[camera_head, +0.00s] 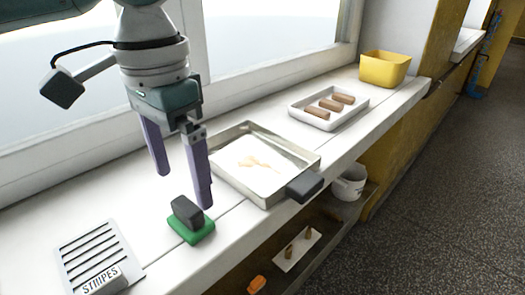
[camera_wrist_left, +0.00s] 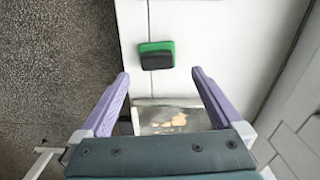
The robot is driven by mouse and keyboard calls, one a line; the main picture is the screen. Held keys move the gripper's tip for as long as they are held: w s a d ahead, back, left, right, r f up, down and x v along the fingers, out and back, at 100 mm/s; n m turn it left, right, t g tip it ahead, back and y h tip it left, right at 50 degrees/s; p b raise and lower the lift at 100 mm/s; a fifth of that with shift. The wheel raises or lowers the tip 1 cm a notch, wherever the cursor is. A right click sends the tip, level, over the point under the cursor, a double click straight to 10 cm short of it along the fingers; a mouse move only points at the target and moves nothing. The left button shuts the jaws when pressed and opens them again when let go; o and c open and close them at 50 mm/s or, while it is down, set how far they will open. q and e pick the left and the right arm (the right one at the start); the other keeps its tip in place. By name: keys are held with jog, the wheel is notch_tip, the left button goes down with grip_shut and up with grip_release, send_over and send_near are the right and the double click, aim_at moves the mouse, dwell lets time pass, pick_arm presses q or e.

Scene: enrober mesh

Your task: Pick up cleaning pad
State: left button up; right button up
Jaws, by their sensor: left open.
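The cleaning pad (camera_head: 196,232), green with a dark grey block on top, lies on the white counter in the head view. It also shows in the left wrist view (camera_wrist_left: 157,47), ahead of the fingertips and roughly centred between them. My left gripper (camera_head: 184,188) is open and empty, its purple fingers pointing down above and just behind the pad. In the left wrist view the gripper (camera_wrist_left: 160,73) shows a wide gap between its fingers, with no contact on the pad visible. My right gripper is not in view.
A metal tray (camera_head: 231,183) with a dark handle (camera_head: 305,187) and pale brown residue stands right of the pad. A grey slatted plate (camera_head: 85,250) with a "STRIPES" block lies left. Beyond are a white tray (camera_head: 358,112) of brown bars and a yellow bin (camera_head: 385,70). A window is behind.

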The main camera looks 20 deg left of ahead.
aim_at(186, 205)
pick_arm(q)
jog(key=f, duration=0.4)
jog(key=f+b, duration=0.1)
jog(key=f, duration=0.1)
jog(key=shift+s+d+f, duration=0.1)
jog(key=shift+s+f, duration=0.15)
jog(key=shift+f, duration=0.05)
jog(key=c, duration=1.3)
